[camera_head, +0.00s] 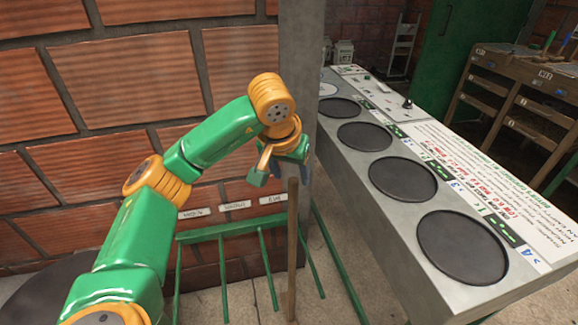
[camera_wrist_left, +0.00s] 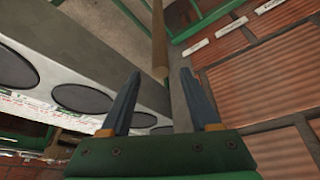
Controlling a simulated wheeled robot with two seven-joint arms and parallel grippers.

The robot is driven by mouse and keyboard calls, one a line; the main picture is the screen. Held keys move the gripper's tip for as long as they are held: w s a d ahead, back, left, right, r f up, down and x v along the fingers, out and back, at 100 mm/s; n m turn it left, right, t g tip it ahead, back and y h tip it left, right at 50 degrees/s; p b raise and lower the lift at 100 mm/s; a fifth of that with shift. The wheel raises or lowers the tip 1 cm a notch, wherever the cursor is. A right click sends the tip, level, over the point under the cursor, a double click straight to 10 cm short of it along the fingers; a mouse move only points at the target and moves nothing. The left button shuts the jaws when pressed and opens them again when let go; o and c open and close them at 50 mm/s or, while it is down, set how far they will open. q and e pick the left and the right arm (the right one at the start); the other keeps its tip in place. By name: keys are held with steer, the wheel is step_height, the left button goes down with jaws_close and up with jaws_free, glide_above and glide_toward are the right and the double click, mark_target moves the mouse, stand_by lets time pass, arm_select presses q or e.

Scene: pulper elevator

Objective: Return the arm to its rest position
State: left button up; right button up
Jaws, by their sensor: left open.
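My left arm (camera_head: 135,215) is green and orange and reaches in from the left across the brick wall. Its gripper (camera_head: 282,172) is raised near the grey post, close to the top of a wooden pole. In the left wrist view the two dark fingers of the left gripper (camera_wrist_left: 157,102) stand wide apart with nothing between their tips. The wooden pole (camera_head: 292,250) stands upright just below the gripper in the head view. It also shows in the left wrist view (camera_wrist_left: 159,40), beyond the fingers. My right gripper is in neither view.
A green rack (camera_head: 235,230) stands by the brick wall (camera_head: 130,80) under white labels (camera_head: 235,205). A grey counter (camera_head: 350,170) with several round black plates is at right. A wooden shelf unit (camera_head: 520,100) stands behind. Bare floor lies between rack and counter.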

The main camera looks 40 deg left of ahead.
arm_select(q)
steer(key=shift+v, duration=1.8)
